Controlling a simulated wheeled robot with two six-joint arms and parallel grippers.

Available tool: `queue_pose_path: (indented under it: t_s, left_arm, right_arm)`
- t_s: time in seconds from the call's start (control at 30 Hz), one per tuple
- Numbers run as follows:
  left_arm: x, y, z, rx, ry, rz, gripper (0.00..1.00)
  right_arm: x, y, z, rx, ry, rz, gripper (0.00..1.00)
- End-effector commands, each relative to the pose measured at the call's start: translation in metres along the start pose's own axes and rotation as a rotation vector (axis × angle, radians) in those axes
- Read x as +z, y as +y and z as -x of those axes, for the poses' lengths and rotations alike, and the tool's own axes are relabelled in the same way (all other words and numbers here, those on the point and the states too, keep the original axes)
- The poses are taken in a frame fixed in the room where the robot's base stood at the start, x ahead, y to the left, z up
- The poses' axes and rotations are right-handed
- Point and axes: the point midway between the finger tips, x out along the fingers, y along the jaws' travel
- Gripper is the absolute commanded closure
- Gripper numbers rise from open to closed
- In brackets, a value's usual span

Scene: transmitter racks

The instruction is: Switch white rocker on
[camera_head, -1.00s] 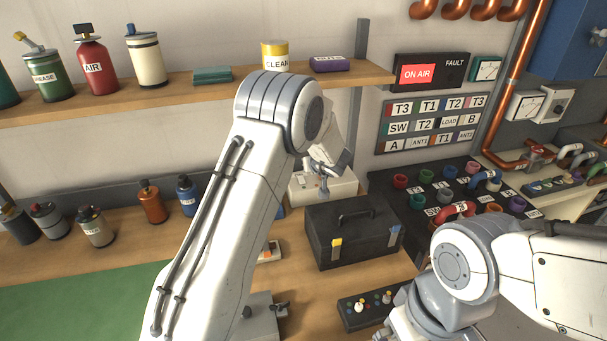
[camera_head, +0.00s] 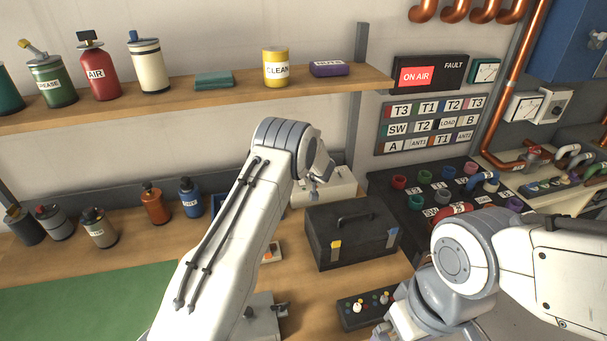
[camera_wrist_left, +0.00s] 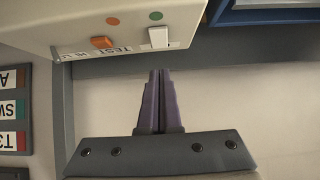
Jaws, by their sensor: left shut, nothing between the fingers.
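The white rocker (camera_wrist_left: 158,36) sits on the front of a pale test box (camera_wrist_left: 60,22), beside an orange rocker (camera_wrist_left: 102,42). The wrist picture shows the box upside down, with a TEST label. My left gripper (camera_wrist_left: 160,72) is shut and empty. Its fingertips point at the white rocker, and a small gap shows between them. In the head view the pale box (camera_head: 338,188) stands at the back of the bench, partly behind my left arm, and its rockers are hidden there.
A black toolbox (camera_head: 352,232) stands in front of the pale box, to the right of my left arm. A small control panel (camera_head: 365,308) lies nearer. The shelf (camera_head: 200,90) with cans runs above. A blue-edged thing (camera_wrist_left: 265,12) is beside the box in the wrist view.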

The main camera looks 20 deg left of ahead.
Motion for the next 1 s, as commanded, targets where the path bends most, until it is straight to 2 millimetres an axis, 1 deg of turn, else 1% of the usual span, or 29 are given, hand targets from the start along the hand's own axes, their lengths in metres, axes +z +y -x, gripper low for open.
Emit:
queue_pose_path:
  t_s: [0.03, 0.07, 0.27, 0.63, 0.73, 0.77, 0.87, 1.0]
  left_arm:
    - [0.008, 0.0, -0.005, -0.001, -0.004, -0.004, 1.0]
    - [0.011, 0.0, -0.008, -0.001, -0.004, -0.004, 1.0]
    - [0.021, 0.0, -0.019, 0.0, -0.003, -0.002, 1.0]
    - [0.023, 0.001, -0.021, 0.001, -0.001, -0.002, 1.0]
    - [0.027, 0.0, -0.026, 0.001, -0.002, -0.002, 1.0]
    - [0.027, -0.001, -0.026, 0.001, -0.002, -0.003, 1.0]
    - [0.028, 0.003, -0.025, 0.004, -0.002, -0.005, 1.0]
    - [0.028, 0.0, -0.026, 0.002, -0.003, -0.003, 1.0]
  right_arm:
    - [0.0, 0.0, 0.003, 0.0, 0.0, 0.0, 0.0]
    - [0.0, 0.0, 0.004, 0.0, 0.0, 0.001, 0.0]
    - [0.0, -0.001, 0.008, 0.0, 0.0, 0.001, 0.0]
    - [0.0, -0.001, 0.007, 0.0, 0.0, 0.001, 0.0]
    - [0.0, -0.001, 0.006, 0.0, 0.0, 0.001, 0.0]
    - [0.0, -0.001, 0.01, 0.0, 0.0, 0.001, 0.0]
    - [-0.001, -0.001, 0.008, 0.0, 0.0, 0.001, 0.0]
    - [0.0, -0.001, 0.008, 0.0, 0.0, 0.001, 0.0]
